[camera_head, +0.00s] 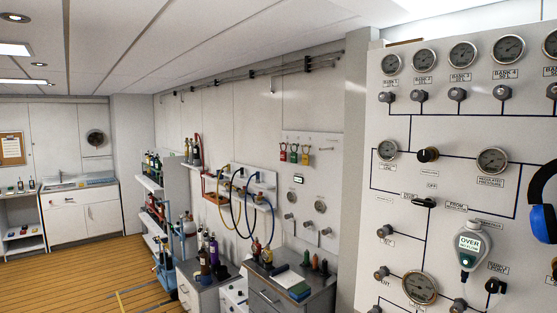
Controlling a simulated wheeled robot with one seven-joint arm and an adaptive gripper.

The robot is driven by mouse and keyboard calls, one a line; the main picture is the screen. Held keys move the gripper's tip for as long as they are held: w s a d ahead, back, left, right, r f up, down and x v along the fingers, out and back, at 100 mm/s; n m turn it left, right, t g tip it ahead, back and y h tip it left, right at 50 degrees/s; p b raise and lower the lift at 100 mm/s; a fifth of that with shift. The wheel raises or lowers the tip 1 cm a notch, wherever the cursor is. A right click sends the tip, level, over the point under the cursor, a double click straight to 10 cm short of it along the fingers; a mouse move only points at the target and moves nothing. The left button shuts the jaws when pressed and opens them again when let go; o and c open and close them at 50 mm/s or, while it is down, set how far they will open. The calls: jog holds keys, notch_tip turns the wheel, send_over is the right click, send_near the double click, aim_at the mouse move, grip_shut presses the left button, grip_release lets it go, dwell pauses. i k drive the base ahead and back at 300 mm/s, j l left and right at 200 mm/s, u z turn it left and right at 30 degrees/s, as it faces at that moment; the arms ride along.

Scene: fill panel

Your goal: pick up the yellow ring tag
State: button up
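A small yellow tag (306,155) hangs on the white wall panel (327,178) in the middle of the head view. It is the rightmost of three coloured tags in a row. A green tag (294,154) hangs just left of it, and a red tag (283,153) is left of that. The tags are small, so I cannot make out a ring on the yellow one. My gripper is not in view.
Wooden floor (60,285) is open at the left.

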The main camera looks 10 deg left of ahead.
aim_at(305, 158)
jog(key=u, duration=0.4)
jog(key=i+j+z, duration=0.1)
jog(key=i+j, duration=0.2)
jog(key=i, duration=0.3)
jog(key=i+j, duration=0.35)
jog(key=i, duration=0.2)
jog(key=i+j+z, duration=0.15)
jog(key=i+j, duration=0.15)
jog(key=i, duration=0.25)
jog(key=i+j, duration=0.45)
jog(key=i+l+z, duration=0.05)
jog(key=i, duration=0.05)
